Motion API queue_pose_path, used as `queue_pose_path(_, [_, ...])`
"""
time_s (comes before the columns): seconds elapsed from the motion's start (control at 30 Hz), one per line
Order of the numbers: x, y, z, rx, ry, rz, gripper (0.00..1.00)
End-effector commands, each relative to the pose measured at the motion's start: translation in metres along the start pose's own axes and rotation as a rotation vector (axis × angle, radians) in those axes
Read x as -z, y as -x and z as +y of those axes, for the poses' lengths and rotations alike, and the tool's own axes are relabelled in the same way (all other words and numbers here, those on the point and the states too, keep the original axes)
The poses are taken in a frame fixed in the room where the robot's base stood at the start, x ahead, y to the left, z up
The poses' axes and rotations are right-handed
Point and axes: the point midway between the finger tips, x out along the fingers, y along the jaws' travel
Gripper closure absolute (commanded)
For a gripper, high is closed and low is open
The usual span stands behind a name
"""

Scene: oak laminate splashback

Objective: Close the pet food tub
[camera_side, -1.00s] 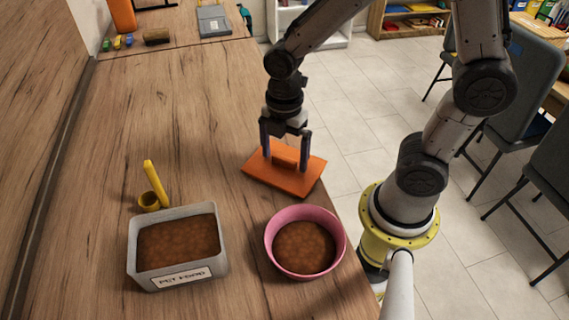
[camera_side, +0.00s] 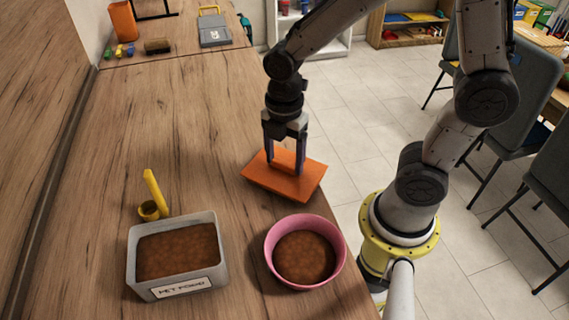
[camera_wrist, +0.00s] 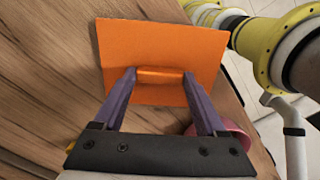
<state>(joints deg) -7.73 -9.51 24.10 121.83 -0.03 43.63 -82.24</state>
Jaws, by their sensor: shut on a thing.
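The pet food tub (camera_side: 222,262) is a grey, open-topped box with a "PET FOOD" label, filled with brown food, at the front left of the counter. The orange rectangular lid (camera_side: 305,186) lies flat, or very nearly so, behind the pink bowl. My gripper (camera_side: 285,172) is above the lid, with its fingers shut on the lid's raised handle. The wrist view shows the two purple fingers at either end of the handle of the lid (camera_wrist: 160,45). I cannot tell whether the lid is touching the counter.
A pink bowl (camera_side: 339,262) of brown food stands right of the tub, between it and my base. The counter (camera_side: 165,110) is clear left of the lid. Its right edge drops to the floor.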

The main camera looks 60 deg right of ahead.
Motion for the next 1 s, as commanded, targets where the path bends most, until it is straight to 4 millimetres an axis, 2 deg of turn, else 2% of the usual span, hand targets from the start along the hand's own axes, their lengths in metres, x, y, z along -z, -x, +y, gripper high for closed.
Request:
queue_pose_path(0.2, [0.000,0.045,0.002,-0.009,0.000,0.001,0.79])
queue_pose_path(0.47, [0.000,0.081,-0.001,0.006,0.013,0.000,0.79])
queue_pose_path(0.63, [0.008,0.107,0.019,-0.013,0.064,0.002,0.79])
queue_pose_path(0.77, [0.043,0.126,0.049,-0.025,0.189,0.004,0.79])
queue_pose_path(0.9, [0.099,0.140,0.072,-0.031,0.354,0.007,0.79])
queue_pose_path(1.0, [0.143,0.144,0.080,-0.031,0.469,0.008,0.79])
